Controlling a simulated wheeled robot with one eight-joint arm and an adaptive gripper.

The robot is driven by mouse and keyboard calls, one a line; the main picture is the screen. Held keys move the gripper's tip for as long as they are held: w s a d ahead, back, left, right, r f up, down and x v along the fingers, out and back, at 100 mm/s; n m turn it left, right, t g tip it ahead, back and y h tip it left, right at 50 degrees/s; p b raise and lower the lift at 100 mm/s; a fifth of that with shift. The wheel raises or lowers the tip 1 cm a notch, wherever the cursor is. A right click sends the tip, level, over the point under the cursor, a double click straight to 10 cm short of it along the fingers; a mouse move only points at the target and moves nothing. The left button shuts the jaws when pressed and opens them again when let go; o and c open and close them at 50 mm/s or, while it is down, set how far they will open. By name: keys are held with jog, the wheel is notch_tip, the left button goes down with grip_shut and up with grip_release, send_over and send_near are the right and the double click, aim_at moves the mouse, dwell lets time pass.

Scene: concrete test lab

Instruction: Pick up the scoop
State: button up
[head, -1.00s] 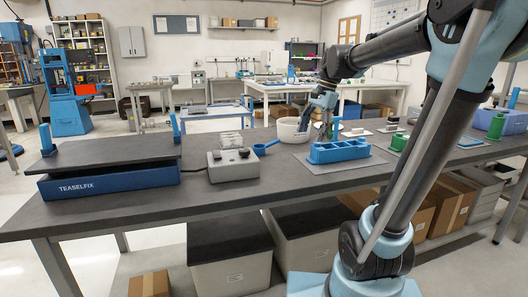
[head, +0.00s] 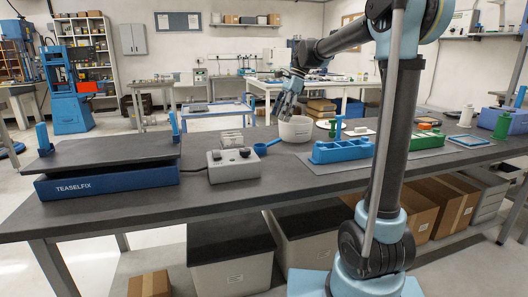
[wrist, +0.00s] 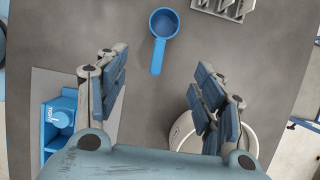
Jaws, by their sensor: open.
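The blue scoop (head: 266,147) lies on the dark bench top, between the grey control box and the white bowl. In the wrist view the scoop (wrist: 163,28) is at the upper middle, its round cup away from me and its handle pointing back toward my gripper. My gripper (head: 287,112) hangs above the bench by the white bowl in the head view. In the wrist view my gripper (wrist: 162,85) is open and empty, its two blue-padded fingers wide apart.
The white bowl (head: 296,131) stands just right of the scoop, partly beneath the right finger in the wrist view. A blue rack (head: 342,151) stands further right. The grey control box (head: 233,166) and TEASELFIX machine (head: 110,181) are left. A slotted grey holder (wrist: 225,8) lies near the scoop.

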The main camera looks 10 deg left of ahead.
aim_at(269, 143)
jog(key=x, duration=1.3)
jog(key=shift+w+f, duration=0.15)
jog(key=shift+f, duration=0.35)
jog(key=c, duration=1.4)
